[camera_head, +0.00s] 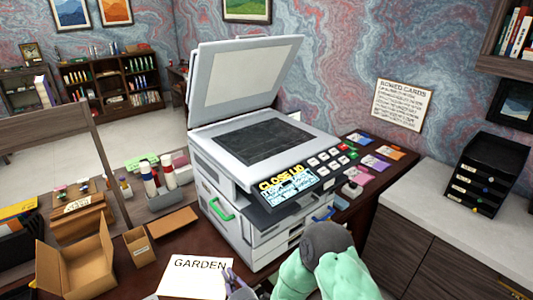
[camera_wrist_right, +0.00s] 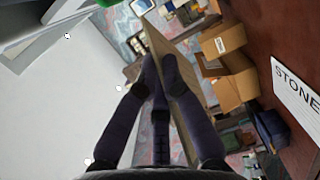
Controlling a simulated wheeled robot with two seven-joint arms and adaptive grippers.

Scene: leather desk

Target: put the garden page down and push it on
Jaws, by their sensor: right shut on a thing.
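The white garden page (camera_head: 192,281), lettered GARDEN, is at the bottom of the head view, in front of the copier. My right gripper (camera_head: 234,284) is shut on its right edge. In the right wrist view the fingers (camera_wrist_right: 160,88) close on a thin sheet seen nearly edge-on (camera_wrist_right: 160,45). Another page, lettered STONE (camera_wrist_right: 296,88), lies on the dark desk there, apart from the fingers. The copier's lid (camera_head: 245,75) stands open over its dark glass (camera_head: 262,142), and its screen (camera_head: 287,189) reads CLOSE LID. My left gripper is not in view.
An open cardboard box (camera_head: 75,262), a small carton (camera_head: 139,246) and a flat brown piece (camera_head: 172,221) are left of the page. A bottle caddy (camera_head: 168,199) stands beside the copier. Coloured cards (camera_head: 374,162) lie to its right. A black tray rack (camera_head: 484,173) stands on the right counter.

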